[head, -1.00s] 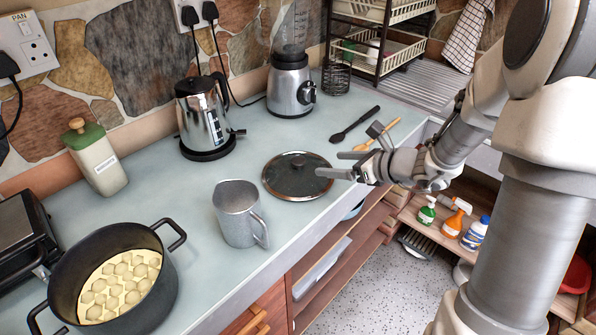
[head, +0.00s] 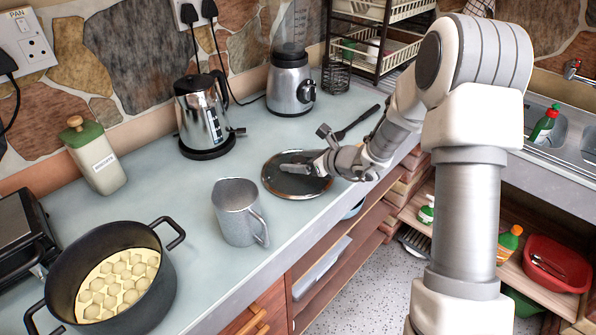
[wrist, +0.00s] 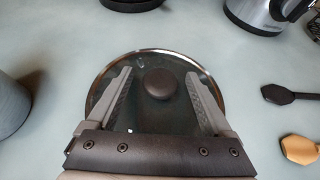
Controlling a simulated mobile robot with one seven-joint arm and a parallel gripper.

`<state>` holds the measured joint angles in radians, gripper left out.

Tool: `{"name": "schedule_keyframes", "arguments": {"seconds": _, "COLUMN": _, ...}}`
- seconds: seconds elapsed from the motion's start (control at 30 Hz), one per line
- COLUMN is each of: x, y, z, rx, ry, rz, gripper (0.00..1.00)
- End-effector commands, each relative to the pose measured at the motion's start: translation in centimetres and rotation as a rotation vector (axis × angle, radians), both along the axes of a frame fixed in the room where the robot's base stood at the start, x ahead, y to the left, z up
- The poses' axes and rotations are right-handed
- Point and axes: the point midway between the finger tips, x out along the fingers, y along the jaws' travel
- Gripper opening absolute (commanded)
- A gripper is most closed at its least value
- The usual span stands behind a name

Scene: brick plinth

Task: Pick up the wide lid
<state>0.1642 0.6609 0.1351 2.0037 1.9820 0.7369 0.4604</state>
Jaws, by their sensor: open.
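The wide lid (head: 283,184) is a round dark glass lid with a metal rim and a dark round knob. It lies flat on the counter near the front edge, right of the metal mug. In the wrist view the lid (wrist: 150,65) is below my gripper, and its knob (wrist: 160,84) shows between the two fingers, nearer their tips. My gripper (head: 290,168) is over the lid and partly hides it in the head view. In the wrist view my gripper (wrist: 158,83) is open and its fingers are apart from the knob on both sides.
A grey metal mug (head: 238,213) stands just left of the lid. A kettle (head: 203,115) and blender (head: 291,82) stand behind. A black spoon (wrist: 291,95) and a wooden-coloured utensil (wrist: 299,149) lie to the right. A black pot (head: 150,310) is at the front left.

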Motion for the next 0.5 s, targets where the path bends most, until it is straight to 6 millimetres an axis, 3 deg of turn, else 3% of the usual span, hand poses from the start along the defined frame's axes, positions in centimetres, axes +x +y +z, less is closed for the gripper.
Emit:
{"name": "schedule_keyframes", "arguments": {"seconds": 0.27, "x": 0.29, "y": 0.27, "z": -0.19, "rx": 0.000, "ry": 0.000, "rz": -0.001, "gripper": 0.85}}
{"name": "schedule_keyframes", "arguments": {"seconds": 0.5, "x": 0.26, "y": 0.25, "z": -0.21, "rx": 0.000, "ry": 0.000, "rz": -0.001, "gripper": 0.43}}
